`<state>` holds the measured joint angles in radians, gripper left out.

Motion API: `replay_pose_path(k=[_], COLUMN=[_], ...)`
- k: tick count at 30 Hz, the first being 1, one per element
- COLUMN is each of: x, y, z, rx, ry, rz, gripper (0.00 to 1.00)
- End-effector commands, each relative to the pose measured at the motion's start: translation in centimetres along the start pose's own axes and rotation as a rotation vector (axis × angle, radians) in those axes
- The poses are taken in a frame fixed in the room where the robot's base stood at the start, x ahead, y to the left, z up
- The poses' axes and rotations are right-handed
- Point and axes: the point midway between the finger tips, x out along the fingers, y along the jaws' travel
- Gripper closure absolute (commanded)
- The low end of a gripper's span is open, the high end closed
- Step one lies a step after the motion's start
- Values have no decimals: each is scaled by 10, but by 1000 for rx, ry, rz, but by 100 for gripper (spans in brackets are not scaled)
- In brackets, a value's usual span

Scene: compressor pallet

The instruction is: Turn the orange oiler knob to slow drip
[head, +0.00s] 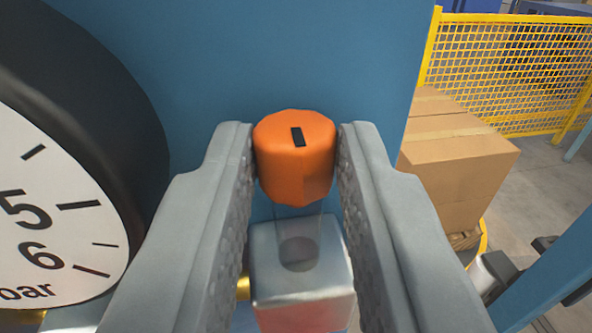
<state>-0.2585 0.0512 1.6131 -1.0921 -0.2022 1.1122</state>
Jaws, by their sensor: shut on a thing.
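The orange oiler knob (292,165) is in the middle of the head view. It is faceted, with a short black mark on its top that leans slightly from straight up. Below it a clear sight tube (298,238) runs down to a silver metal block (302,288). My gripper (295,155) is shut on the knob, with one grey finger against its left side and one against its right. The fingers hide part of the block's surroundings.
A large black-rimmed pressure gauge (120,120) stands close at the left. A blue panel (300,60) is behind the knob. At the right are stacked cardboard boxes (455,150), a yellow mesh fence (510,70) and grey floor (540,210).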

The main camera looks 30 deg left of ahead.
Motion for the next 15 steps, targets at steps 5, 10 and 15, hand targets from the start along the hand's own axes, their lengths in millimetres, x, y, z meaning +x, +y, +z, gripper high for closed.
replay_pose_path(k=[5, 10, 15], x=[0, 0, 0], y=[1, 2, 4], z=[0, 0, 1], rx=[-1, 0, -1], ry=[-1, -2, -5], rz=[-13, -49, -106], gripper=[100, 100, 100])
